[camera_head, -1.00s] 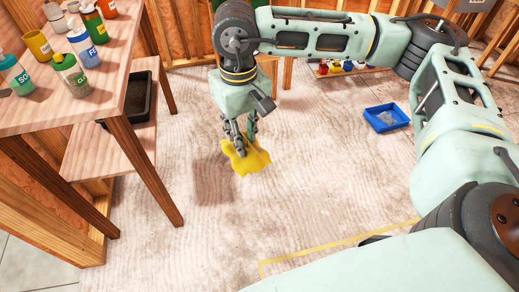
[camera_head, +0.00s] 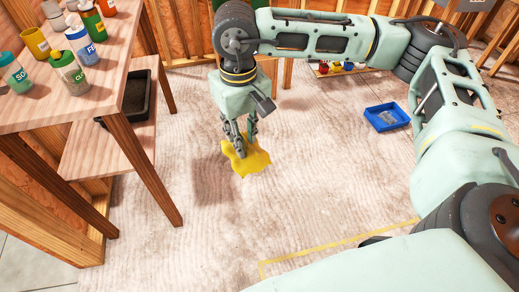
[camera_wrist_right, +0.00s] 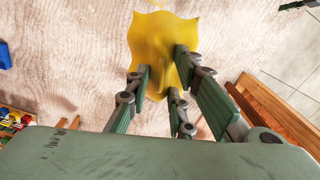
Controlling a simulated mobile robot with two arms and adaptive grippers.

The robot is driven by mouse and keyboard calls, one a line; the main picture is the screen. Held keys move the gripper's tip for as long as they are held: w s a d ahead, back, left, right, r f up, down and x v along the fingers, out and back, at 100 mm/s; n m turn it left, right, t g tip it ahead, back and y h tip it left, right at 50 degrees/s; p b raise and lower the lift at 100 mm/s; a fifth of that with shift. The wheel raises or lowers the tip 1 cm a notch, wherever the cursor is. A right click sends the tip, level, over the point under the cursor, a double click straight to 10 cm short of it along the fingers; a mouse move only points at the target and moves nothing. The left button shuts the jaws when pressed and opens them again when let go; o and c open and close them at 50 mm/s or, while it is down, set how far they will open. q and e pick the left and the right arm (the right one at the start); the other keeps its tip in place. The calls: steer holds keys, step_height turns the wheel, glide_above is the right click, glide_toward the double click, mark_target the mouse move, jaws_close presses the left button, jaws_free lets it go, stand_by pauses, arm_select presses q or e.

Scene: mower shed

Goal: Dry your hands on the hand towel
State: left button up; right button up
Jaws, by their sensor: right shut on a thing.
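A yellow cloth (camera_head: 248,160), the likely hand towel, hangs crumpled from my right gripper (camera_head: 239,140) in the head view, above the concrete floor. In the right wrist view the cloth (camera_wrist_right: 160,45) spreads out beyond the fingertips, and my right gripper (camera_wrist_right: 165,75) has its fingers shut on it. Part of the cloth is hidden between the fingers. My left gripper is not in view.
A wooden table (camera_head: 90,115) with several bottles stands at the left, with a black tray (camera_head: 139,97) on its lower shelf. A blue bin (camera_head: 387,117) sits on the floor at the right. The middle floor is clear.

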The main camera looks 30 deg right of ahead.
steer(key=shift+f, duration=0.2)
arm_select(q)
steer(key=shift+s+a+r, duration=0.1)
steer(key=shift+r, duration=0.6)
arm_select(e)
steer(key=shift+r, duration=0.2)
